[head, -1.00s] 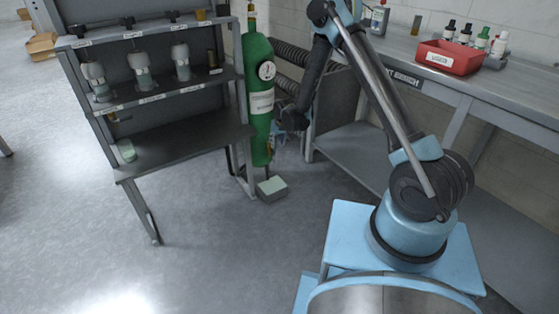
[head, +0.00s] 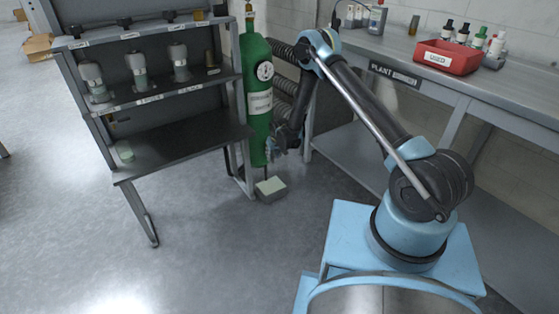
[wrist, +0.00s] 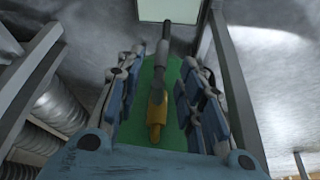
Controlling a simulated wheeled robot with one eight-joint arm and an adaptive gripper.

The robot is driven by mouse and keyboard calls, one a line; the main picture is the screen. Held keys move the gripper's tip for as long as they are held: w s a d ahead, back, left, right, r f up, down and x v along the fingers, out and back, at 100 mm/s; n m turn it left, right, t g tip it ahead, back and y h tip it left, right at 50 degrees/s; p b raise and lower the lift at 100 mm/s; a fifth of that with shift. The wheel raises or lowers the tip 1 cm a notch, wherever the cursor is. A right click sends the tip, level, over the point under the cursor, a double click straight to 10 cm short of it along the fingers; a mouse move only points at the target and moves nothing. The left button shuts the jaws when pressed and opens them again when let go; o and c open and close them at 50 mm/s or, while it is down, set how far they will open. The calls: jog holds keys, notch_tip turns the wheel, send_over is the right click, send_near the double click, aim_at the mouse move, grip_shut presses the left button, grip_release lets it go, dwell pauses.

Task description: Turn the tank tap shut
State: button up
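The green tank (head: 257,100) stands upright beside the shelf rack, with a round gauge (head: 265,71) and a label on its side. In the wrist view the tank (wrist: 178,72) lies behind my fingers. A yellow tap body (wrist: 157,118) with a dark stem or lever (wrist: 160,75) shows between my fingers; my gripper hides it in the head view. My gripper (wrist: 160,95) is open, with one blue-and-grey finger on each side of the tap. I cannot tell whether a finger touches it. In the head view my gripper (head: 276,144) is beside the tank's lower right side.
The shelf rack (head: 180,150) with several bottles stands left of the tank. A pale-topped block (head: 270,188) lies on the floor below it. Ribbed hoses (head: 286,85) are behind my arm. A bench (head: 450,75) with a red bin (head: 448,57) is at right. The front floor is clear.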

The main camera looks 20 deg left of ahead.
aim_at(273, 155)
jog(key=shift+x, duration=1.5)
